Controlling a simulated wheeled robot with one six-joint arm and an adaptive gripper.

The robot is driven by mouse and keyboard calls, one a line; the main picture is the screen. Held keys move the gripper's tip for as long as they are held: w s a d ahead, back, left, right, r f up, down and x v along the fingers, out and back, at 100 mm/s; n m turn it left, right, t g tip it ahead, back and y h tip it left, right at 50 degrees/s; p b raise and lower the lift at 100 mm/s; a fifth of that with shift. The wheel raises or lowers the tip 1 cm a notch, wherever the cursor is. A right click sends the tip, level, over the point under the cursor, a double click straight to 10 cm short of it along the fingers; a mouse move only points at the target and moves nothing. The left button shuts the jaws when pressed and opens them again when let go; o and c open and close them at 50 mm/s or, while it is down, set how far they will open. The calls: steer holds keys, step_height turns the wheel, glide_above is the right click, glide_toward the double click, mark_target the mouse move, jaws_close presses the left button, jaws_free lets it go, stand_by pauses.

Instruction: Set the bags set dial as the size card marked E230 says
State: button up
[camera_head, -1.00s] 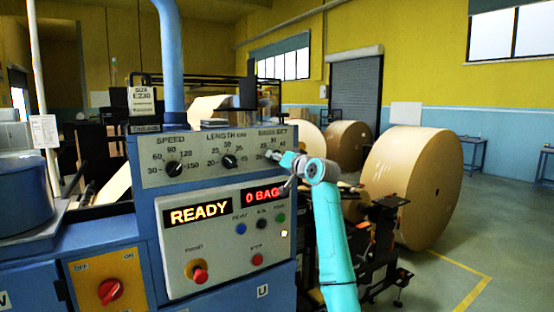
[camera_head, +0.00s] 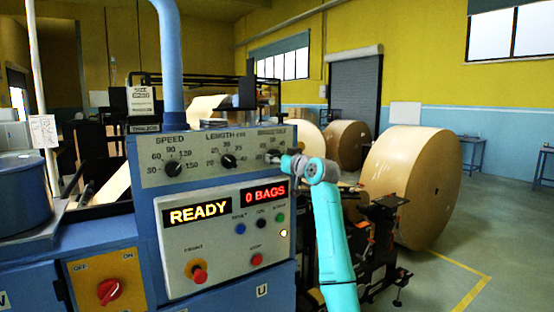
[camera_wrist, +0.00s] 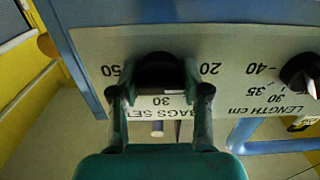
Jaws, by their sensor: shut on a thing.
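The bags set dial is a black knob on the pale dial strip, seen upside down in the wrist view (camera_wrist: 158,70). Its printed numbers 20, 30 and 50 show around it; its pointer is hidden, so its setting cannot be read. My gripper (camera_wrist: 160,92) is shut on this knob, one finger on each side. In the head view my gripper (camera_head: 281,158) covers the dial at the strip's right end. The size card (camera_head: 141,97) stands on top of the machine at left; its print is too small to read now.
The length dial (camera_head: 229,161) and speed dial (camera_head: 173,169) sit left on the same strip. Below are the READY display (camera_head: 198,210), the 0 BAGS display (camera_head: 265,194), small buttons and a red stop button (camera_head: 256,260). A large paper roll (camera_head: 412,185) stands to the right.

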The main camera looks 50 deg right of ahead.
steer(key=shift+f, duration=0.15)
steer(key=o, duration=1.1)
steer(key=shift+o, duration=0.2)
steer(key=v, duration=1.2)
